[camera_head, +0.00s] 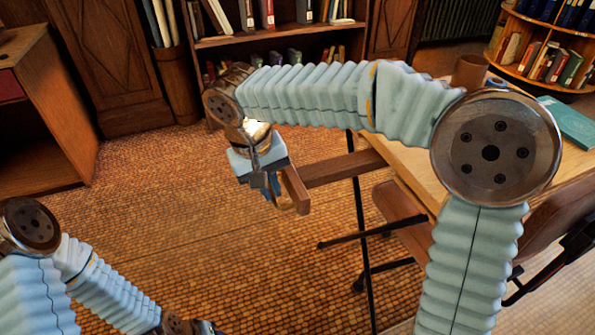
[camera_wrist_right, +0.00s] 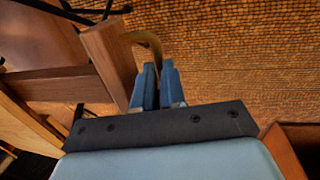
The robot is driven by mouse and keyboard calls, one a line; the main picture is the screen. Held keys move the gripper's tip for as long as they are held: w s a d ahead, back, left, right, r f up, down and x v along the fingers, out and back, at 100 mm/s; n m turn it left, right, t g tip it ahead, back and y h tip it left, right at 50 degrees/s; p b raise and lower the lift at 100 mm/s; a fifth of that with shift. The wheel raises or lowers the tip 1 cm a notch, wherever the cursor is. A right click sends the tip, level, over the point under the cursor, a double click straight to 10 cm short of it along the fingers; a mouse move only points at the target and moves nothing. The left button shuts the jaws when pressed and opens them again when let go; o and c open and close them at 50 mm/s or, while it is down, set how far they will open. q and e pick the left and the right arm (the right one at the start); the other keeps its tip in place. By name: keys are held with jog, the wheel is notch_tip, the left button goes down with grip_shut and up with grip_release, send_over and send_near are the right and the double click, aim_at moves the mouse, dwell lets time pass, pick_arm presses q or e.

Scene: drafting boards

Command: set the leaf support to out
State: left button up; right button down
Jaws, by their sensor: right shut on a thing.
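The leaf support (camera_head: 340,169) is a brown wooden bar that reaches out to the left from under the table's edge (camera_head: 424,172). It also shows in the right wrist view (camera_wrist_right: 55,86). An upright wooden end piece (camera_head: 296,188) with a curved brass pull (camera_wrist_right: 150,45) is at its outer end. My right gripper (camera_head: 274,194) is at this end, its blue fingers (camera_wrist_right: 157,84) shut on the brass pull. The fingers partly hide the pull. My left gripper (camera_head: 203,328) is low at the bottom edge of the head view, cut off, its fingers not clear.
A chair (camera_head: 398,208) with dark metal legs stands close beside the support. A brown cup (camera_head: 469,72) and a green book (camera_head: 570,122) are on the table. Bookshelves line the back, and a wooden cabinet (camera_head: 45,120) stands at left. The tiled floor between is clear.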

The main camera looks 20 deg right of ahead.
jog(key=shift+a, duration=0.8)
jog(key=c, duration=1.2)
grip_release()
jog(key=shift+a, duration=0.15)
notch_tip(320, 180, up, 14)
jog(key=a+p, duration=0.2)
jog(key=shift+s+a+f+p, duration=0.15)
jog(key=shift+s+p, duration=0.05)
jog(key=shift+p, duration=0.2)
